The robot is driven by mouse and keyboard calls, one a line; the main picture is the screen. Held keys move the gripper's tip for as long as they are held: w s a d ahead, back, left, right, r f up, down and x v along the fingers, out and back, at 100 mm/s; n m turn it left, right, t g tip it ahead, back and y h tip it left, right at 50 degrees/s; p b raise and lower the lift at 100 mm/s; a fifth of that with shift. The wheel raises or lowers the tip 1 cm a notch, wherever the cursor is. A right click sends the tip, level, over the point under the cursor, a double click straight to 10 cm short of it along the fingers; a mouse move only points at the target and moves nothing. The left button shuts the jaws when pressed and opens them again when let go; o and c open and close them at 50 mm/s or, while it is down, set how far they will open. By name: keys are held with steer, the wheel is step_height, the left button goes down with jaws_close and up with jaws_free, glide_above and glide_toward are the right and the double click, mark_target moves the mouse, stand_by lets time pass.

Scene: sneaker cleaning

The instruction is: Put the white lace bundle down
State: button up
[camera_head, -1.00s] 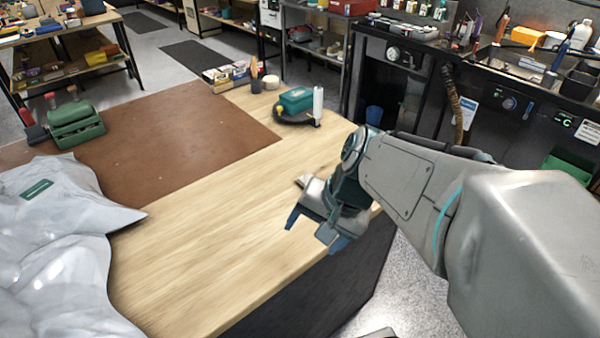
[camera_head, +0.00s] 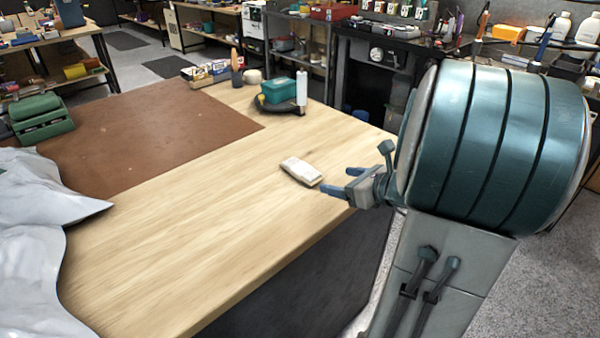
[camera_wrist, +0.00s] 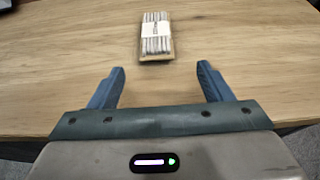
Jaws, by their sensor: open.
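The white lace bundle (camera_head: 301,171) lies flat on the bare wooden part of the workbench (camera_head: 200,220), near its right side. In the wrist view the bundle (camera_wrist: 156,36) shows white strands with a paper band around them, beyond the fingertips. My gripper (camera_head: 341,181) is just to the right of the bundle in the head view, by the bench's right edge. In the wrist view my gripper (camera_wrist: 160,78) is open and empty, its blue fingers spread wide. The bundle is apart from both fingers.
A brown mat (camera_head: 150,140) covers the bench's left-back part. A green box (camera_head: 40,118) stands on it, with a crumpled pale sheet (camera_head: 40,195) at the left. A teal case (camera_head: 286,92) and a white roll (camera_head: 302,92) stand at the back. The middle wood is clear.

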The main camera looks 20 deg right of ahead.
mark_target(314, 175)
steer(key=x, duration=0.3)
steer(key=shift+w+a+f, duration=0.2)
steer(key=shift+w, duration=0.1)
steer(key=shift+a+x, duration=0.15)
steer(key=shift+x, duration=1.2)
steer(key=shift+a+x, duration=0.15)
steer(key=shift+x, duration=1.25)
steer(key=shift+r, duration=0.2)
steer(key=shift+c, duration=0.3)
steer(key=c, duration=1.1)
